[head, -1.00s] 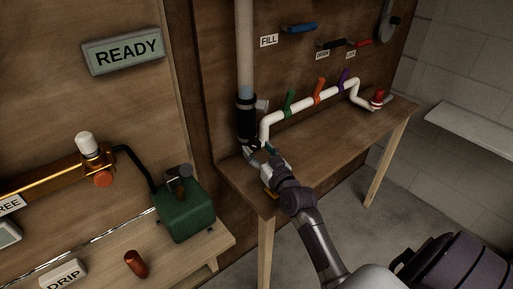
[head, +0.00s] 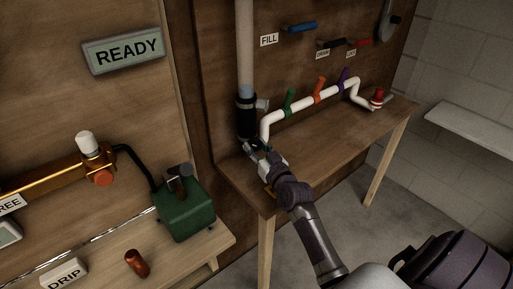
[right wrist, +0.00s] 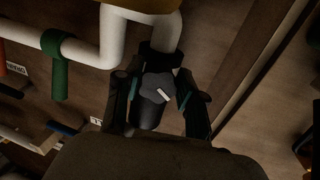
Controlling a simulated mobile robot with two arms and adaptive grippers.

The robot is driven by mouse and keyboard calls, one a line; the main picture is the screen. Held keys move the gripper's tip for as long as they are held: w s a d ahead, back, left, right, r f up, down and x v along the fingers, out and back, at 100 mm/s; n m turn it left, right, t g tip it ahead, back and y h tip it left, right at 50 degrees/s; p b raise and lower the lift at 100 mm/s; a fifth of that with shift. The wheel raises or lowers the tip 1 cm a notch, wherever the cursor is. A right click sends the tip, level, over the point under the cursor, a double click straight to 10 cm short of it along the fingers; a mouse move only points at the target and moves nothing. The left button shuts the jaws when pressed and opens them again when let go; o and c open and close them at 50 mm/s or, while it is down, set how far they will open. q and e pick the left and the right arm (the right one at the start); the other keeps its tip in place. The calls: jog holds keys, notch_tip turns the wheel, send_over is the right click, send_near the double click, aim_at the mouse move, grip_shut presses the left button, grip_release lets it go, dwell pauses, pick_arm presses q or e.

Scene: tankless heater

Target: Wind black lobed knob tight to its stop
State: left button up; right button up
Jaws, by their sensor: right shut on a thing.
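The black lobed knob (right wrist: 158,86) shows in the right wrist view as a dark lobed shape with a short white mark on its face. It sits at the lower end of the dark-collared pipe (head: 246,118). My right gripper (right wrist: 156,104) has one finger on each side of the knob and is shut on it. In the head view my right gripper (head: 256,148) reaches to the pipe's foot at the back of the wooden table, and it hides the knob there. My left gripper is not in view.
White piping (head: 300,111) with green, orange and purple levers runs right from the pipe, close to my gripper. A red-capped fitting (head: 377,97) ends it. The table (head: 330,140) is clear in front. A green box (head: 187,213) stands on the left bench. A sign (head: 123,50) reads READY.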

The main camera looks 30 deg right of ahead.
jog(key=m+p, duration=0.1)
jog(key=m, duration=0.2)
jog(key=shift+a+r+p, duration=0.1)
jog(key=shift+p, duration=0.3)
jog(key=shift+a+m+p, duration=0.1)
jog(key=shift+m+p, duration=0.55)
jog(key=shift+m, duration=1.25)
jog(key=o, duration=1.1)
jog(key=shift+o, duration=0.2)
